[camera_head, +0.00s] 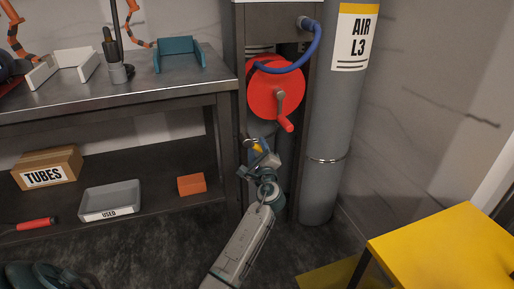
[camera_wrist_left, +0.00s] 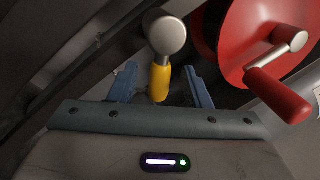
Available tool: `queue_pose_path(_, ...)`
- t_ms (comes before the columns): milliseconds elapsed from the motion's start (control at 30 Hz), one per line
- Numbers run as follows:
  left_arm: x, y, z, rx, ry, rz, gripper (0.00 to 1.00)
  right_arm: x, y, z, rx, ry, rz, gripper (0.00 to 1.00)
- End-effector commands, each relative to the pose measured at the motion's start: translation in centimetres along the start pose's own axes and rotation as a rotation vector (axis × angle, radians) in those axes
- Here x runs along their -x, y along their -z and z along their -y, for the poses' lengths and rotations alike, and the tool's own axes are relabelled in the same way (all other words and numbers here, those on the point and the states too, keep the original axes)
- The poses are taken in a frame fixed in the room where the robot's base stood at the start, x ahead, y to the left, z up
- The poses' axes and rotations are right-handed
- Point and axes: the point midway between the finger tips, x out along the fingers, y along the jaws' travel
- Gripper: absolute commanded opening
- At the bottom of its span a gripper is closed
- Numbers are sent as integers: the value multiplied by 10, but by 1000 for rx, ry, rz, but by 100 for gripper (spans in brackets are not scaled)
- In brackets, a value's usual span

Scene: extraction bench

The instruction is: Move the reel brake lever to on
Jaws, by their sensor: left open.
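The reel brake lever has a yellow grip (camera_head: 258,147) and a round grey end. It sits just below the red reel (camera_head: 268,92) on the bench post. In the left wrist view the yellow grip (camera_wrist_left: 160,84) hangs down from the grey knob (camera_wrist_left: 165,36). My left gripper (camera_head: 256,160) is open just below and around the lever. In the wrist view its two blue fingers (camera_wrist_left: 161,86) stand on either side of the yellow grip, with gaps showing on both sides. The reel's red crank handle (camera_wrist_left: 278,95) is to the right of the fingers. My right gripper is not shown.
A blue hose (camera_head: 312,45) curves above the reel. A grey cylinder marked AIR L3 (camera_head: 334,120) stands close on the right. The metal bench (camera_head: 110,95) is at left, with a tray marked USED (camera_head: 110,198) on its lower shelf. A yellow table (camera_head: 450,250) is at lower right.

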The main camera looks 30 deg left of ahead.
Motion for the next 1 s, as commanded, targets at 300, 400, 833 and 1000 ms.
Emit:
queue_pose_path(300, 64, 0, 1, 4, -3, -4, 44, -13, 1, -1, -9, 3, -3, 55)
queue_pose_path(400, 80, 0, 0, 3, -3, -3, 44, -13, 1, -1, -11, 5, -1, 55)
queue_pose_path(833, 97, 0, 0, 3, -1, -1, 44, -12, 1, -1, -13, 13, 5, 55)
queue_pose_path(1000, 97, 0, 0, 3, -1, -1, 44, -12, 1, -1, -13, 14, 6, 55)
